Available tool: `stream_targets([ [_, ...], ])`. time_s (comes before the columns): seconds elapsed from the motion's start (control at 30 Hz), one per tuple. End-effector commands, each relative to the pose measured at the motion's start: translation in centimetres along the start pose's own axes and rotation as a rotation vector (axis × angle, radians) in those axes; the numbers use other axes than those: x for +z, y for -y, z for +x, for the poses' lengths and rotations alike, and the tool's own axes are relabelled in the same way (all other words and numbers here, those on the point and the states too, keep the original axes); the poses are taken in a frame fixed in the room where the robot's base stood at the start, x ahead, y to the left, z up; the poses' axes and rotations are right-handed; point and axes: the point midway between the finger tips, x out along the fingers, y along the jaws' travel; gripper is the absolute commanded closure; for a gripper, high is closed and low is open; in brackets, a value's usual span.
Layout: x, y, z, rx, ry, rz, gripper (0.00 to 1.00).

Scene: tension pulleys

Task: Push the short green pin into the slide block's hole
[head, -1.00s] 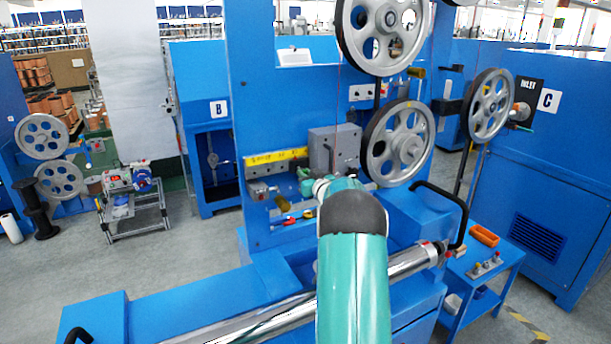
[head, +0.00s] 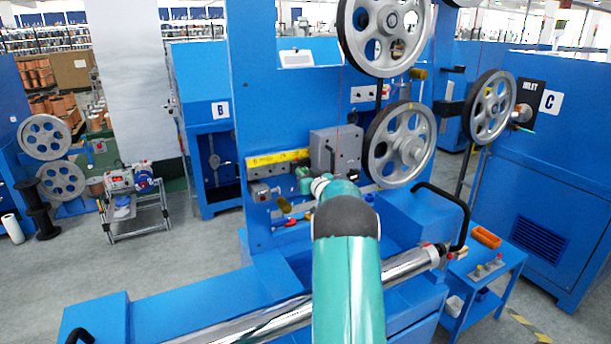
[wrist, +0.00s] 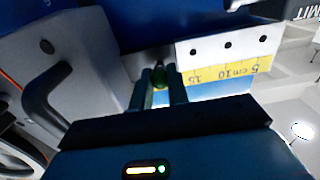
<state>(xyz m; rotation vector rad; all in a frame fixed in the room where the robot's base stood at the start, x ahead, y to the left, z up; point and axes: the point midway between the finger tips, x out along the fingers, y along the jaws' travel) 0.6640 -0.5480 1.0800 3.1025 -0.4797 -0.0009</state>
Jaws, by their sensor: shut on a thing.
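The grey slide block (head: 336,150) is on the blue machine's front panel, at the right end of the yellow scale. In the wrist view the slide block (wrist: 85,55) fills the upper left, with a black handle on it. My gripper (wrist: 161,84) is shut on the short green pin (wrist: 159,76), whose green body shows between the two fingers. The pin's front end is close to the block's lower right edge; I cannot tell whether it has entered the hole, which is hidden.
The yellow scale (head: 278,158) runs left from the block, and it also shows in the wrist view (wrist: 232,72). A large grey pulley (head: 402,143) stands close to the right of the block. A shiny cylinder (head: 400,264) crosses below my arm.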

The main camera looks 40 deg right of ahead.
Motion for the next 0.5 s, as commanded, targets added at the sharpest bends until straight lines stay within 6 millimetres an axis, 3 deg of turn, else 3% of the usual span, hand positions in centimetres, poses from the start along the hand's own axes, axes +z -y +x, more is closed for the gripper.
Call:
stream_targets([
  [0.5, 0.06, -0.05, 1.05, 0.0, 0.001, 0.001, 1.0],
])
